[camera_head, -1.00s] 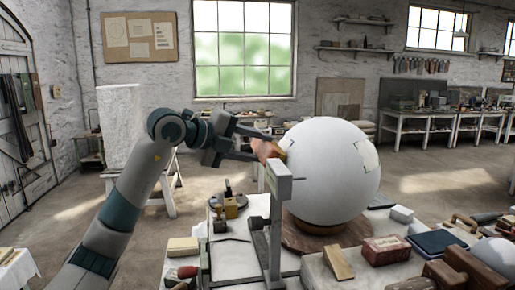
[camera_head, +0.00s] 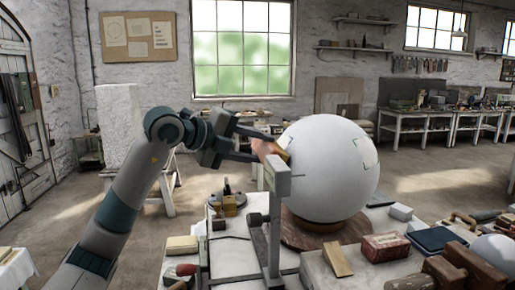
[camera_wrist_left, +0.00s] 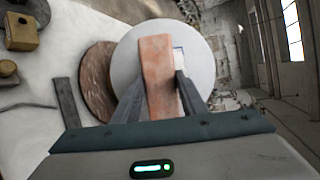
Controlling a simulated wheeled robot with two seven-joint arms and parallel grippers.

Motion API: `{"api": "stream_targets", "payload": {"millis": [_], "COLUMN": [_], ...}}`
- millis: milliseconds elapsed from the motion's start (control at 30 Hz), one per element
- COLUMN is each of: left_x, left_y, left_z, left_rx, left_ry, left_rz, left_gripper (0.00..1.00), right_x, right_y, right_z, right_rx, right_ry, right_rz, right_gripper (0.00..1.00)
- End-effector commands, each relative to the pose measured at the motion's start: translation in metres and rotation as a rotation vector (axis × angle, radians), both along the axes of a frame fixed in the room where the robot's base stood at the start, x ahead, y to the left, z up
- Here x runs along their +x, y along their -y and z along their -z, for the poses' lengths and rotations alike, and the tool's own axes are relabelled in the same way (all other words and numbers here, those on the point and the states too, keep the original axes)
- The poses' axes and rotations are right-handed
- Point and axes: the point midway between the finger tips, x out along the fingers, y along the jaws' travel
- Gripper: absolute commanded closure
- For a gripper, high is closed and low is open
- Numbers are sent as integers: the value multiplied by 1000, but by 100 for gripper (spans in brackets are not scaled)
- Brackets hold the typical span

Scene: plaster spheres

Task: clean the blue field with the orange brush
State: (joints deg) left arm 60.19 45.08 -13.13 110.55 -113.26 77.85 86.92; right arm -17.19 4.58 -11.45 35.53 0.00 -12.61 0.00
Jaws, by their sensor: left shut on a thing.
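The white plaster sphere (camera_head: 328,175) stands on a round brown base (camera_head: 309,238) on the table. Thin corner marks show on its right side and a short dark line on its lower left. My left gripper (camera_head: 262,147) is shut on the orange brush (camera_head: 268,150) at the sphere's upper left edge. In the left wrist view the brush's orange handle (camera_wrist_left: 157,75) lies between the two fingers, in front of the sphere. I cannot tell whether the bristles touch the sphere. My right gripper is not in view.
A grey post (camera_head: 275,215) stands in front of the sphere's left side. A red box (camera_head: 386,247), a dark blue book (camera_head: 436,240) and a wooden block (camera_head: 338,261) lie on the table at the front. Floor is open left of the table.

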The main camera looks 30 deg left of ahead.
Motion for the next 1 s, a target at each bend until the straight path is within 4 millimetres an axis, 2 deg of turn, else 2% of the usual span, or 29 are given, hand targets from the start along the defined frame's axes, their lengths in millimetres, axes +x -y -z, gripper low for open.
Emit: {"api": "stream_targets", "payload": {"millis": [267, 667, 1000], "left_x": [-1, -15, -16], "left_y": [1, 14, 15], "left_z": [0, 2, 2], "left_rx": [0, 0, -1], "left_ry": [1, 2, 1], "left_rz": [1, 1, 0], "left_gripper": [87, 87, 87], "right_x": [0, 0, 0], "right_y": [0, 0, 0], "right_z": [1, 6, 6], "right_rx": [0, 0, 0], "right_ry": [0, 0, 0], "right_rz": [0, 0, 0], "right_gripper": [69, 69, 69]}}
